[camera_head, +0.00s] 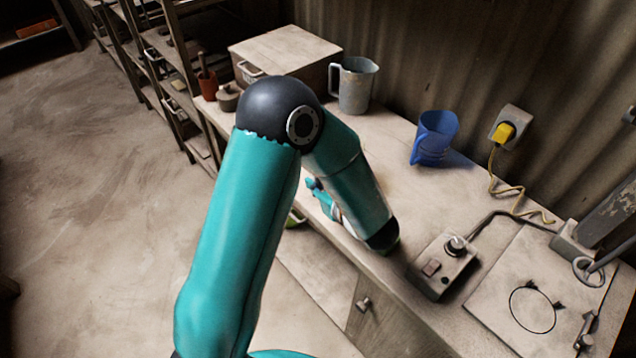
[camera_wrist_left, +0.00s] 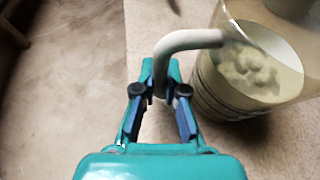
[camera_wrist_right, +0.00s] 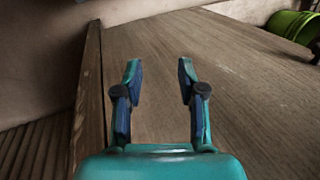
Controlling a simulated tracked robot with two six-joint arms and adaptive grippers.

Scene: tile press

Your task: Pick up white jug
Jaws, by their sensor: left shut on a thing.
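The white jug (camera_wrist_left: 208,88) shows at the upper right of the left wrist view. It has clear upper walls, a pale curved handle and pale lumpy contents. My left gripper (camera_wrist_left: 160,92) is shut on its handle, with a finger on either side. In the head view my left arm hides most of the jug, and only part of my left gripper (camera_head: 320,192) shows. I cannot tell whether the jug touches the worktop. My right gripper (camera_wrist_right: 157,65) is open and empty in the right wrist view, in front of a brown wooden surface.
A grey jug (camera_head: 356,86) and a blue jug (camera_head: 434,138) stand on the worktop (camera_head: 405,185) along the wall. A switch box (camera_head: 443,266) and a flat plate (camera_head: 500,285) lie at the right. A pale box (camera_head: 285,52) stands at the back. A green bucket (camera_wrist_right: 290,25) shows in the right wrist view.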

